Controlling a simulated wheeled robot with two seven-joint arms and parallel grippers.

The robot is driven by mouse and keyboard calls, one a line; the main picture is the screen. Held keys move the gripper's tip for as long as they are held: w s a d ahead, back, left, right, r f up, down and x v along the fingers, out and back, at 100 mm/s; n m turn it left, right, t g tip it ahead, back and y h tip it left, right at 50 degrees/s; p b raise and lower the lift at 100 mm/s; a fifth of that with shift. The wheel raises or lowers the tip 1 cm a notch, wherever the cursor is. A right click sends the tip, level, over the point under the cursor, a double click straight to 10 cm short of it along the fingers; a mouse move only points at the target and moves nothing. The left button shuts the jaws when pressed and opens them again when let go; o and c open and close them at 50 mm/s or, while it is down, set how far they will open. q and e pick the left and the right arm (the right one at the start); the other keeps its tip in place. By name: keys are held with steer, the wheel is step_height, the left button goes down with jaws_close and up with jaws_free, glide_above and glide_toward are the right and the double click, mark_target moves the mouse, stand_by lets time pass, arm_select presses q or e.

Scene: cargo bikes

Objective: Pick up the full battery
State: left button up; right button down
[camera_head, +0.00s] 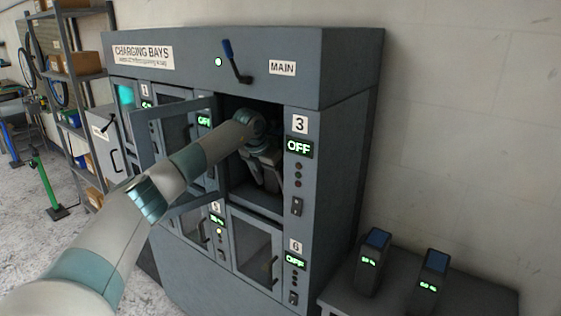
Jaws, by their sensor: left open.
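My left gripper (268,178) reaches into bay 3 of the charging cabinet (345,175) and points down inside it. Its fingers are open. The inside of bay 3 is dark, and I cannot tell whether a battery stands there behind or below the fingers. The display of bay 3 (299,147) reads OFF. Two dark batteries with blue tops and small green displays, one on the left (371,263) and one on the right (429,283), stand upright on the bench; their readings are too small to be sure of. My right gripper is not in view.
The door of bay 3 (175,128) is swung open to the left, close to my left arm. The closed bay 6 door (254,252) lies below. A MAIN lever (236,62) is on top. The bench (465,300) is at the lower right, shelves (75,75) at the left.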

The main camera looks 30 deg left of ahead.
arm_select(q)
steer(key=shift+c, duration=0.3)
jaws_close()
steer(key=shift+w+r, duration=0.1)
steer(key=shift+w, duration=0.05)
steer(key=shift+r, duration=0.15)
